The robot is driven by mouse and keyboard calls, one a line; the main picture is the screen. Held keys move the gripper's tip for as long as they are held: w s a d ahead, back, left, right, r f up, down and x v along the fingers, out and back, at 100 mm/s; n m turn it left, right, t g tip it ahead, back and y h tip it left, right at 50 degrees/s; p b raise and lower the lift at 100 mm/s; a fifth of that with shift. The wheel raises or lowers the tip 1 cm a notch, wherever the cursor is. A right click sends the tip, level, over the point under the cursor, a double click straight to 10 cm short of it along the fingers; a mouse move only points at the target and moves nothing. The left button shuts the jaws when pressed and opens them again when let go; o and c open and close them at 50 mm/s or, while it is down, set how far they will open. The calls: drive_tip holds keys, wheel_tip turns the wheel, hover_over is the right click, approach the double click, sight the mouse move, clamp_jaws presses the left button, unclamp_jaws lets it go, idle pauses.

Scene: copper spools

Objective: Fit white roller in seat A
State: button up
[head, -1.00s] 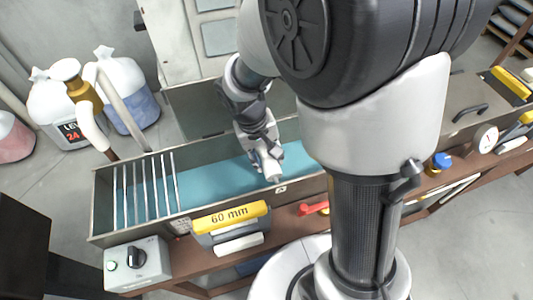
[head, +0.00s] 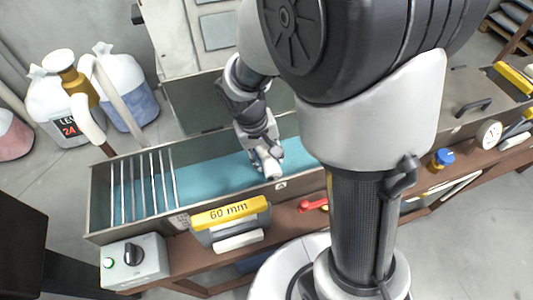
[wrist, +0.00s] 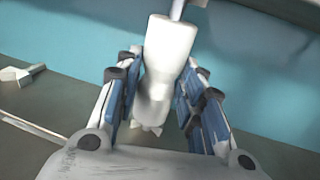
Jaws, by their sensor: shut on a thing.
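My gripper (wrist: 155,92) is shut on the white roller (wrist: 168,55), which lies between its blue-padded fingers in the wrist view. A thin metal shaft sticks out of the roller's far end. In the head view my gripper (head: 263,160) is low over the blue-floored trough, by its front wall, and the roller's pale end (head: 272,171) shows there. A small white tag (head: 281,186) is on the front wall just below it; I cannot read it. I cannot make out seat A itself.
A yellow "60 mm" block (head: 229,211) and a grey control box (head: 135,262) stand in front. A red handle (head: 313,205) lies on the brown ledge. White bags stand behind.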

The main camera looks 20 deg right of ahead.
drive_tip(key=shift+f, duration=0.15)
drive_tip(key=o, duration=1.3)
drive_tip(key=r, duration=0.4)
drive_tip(key=a+r, duration=0.1)
drive_tip(key=r, duration=0.3)
drive_tip(key=a+r, duration=0.1)
drive_tip(key=r, duration=0.2)
drive_tip(key=shift+a+r, duration=0.15)
drive_tip(key=shift+r, duration=0.25)
drive_tip(key=s+d+r+t, duration=0.1)
drive_tip(key=s+r, duration=0.1)
drive_tip(key=s, duration=0.3)
drive_tip(key=s+d+r+t+y, duration=0.1)
drive_tip(key=s+r+t, duration=0.1)
drive_tip(key=s, duration=0.3)
drive_tip(key=s+r+t+y, duration=0.1)
drive_tip(key=s+r, duration=0.1)
drive_tip(key=s, duration=0.3)
drive_tip(key=shift+d+t, duration=0.3)
drive_tip(key=shift+d, duration=0.1)
